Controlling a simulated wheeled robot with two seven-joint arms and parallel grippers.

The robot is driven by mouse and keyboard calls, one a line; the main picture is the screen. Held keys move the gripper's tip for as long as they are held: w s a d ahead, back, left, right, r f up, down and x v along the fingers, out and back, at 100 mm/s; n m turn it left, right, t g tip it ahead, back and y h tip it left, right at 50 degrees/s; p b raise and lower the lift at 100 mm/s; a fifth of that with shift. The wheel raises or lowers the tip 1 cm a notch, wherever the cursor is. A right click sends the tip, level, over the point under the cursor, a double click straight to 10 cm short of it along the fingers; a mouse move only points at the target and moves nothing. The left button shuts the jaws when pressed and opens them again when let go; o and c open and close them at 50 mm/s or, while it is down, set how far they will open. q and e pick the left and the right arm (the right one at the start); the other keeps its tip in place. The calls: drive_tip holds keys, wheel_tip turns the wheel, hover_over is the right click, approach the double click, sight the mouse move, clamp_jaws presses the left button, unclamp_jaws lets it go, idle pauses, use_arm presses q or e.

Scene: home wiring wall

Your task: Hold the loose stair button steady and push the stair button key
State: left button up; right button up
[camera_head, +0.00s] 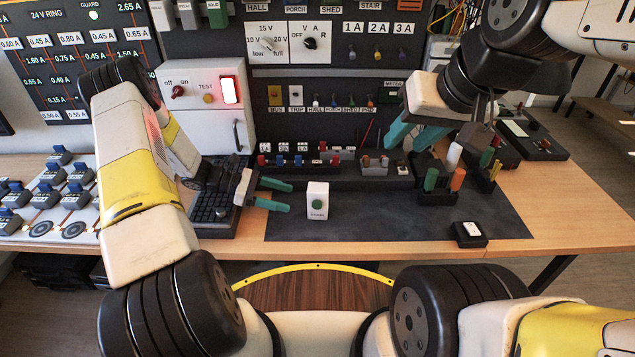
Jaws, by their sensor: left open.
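A small gap shows between the fingertips and the box, and nothing is between the fingers. My right gripper (403,148) is farther back and to the right, above the bench near the rear rail. Its teal fingers look apart and empty. The button's back and far side are hidden.
The dark mat (370,222) is clear around the button. A small black block with a white top (469,234) lies at the front right. Coloured-handled tools stand in holders (437,198) on the right. A black keypad-like tray (212,205) lies under my left wrist. The panel wall (330,85) rises behind.

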sight(314, 207)
use_arm(q)
drive_tip(key=shift+f+n, duration=0.3)
drive_tip(key=shift+f, duration=0.35)
drive_tip(key=shift+w+d+f, duration=0.1)
drive_tip(key=shift+d+f, duration=0.05)
drive_tip(key=shift+d, duration=0.05)
drive_tip(key=x, duration=0.9)
drive_tip(key=shift+d, duration=0.35)
drive_tip(key=c, duration=0.9)
use_arm(e)
clamp_jaws()
idle(2.1)
